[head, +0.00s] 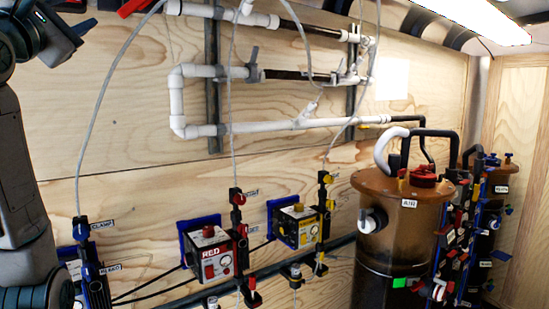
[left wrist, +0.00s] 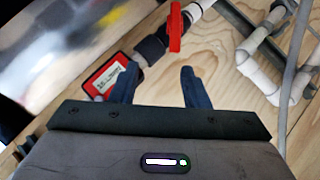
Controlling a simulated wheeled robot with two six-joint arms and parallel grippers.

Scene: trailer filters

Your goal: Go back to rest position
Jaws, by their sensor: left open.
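Beyond the fingers are a red handle (left wrist: 175,28) and a red tag (left wrist: 104,80). My right gripper is in neither view.
White pipes (head: 260,127) run along the plywood wall (head: 110,150). Below are a red box (head: 213,262) and a yellow box (head: 298,228). A brown filter tank (head: 400,235) stands at right. Grey hoses (head: 100,95) hang in front of the wall.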

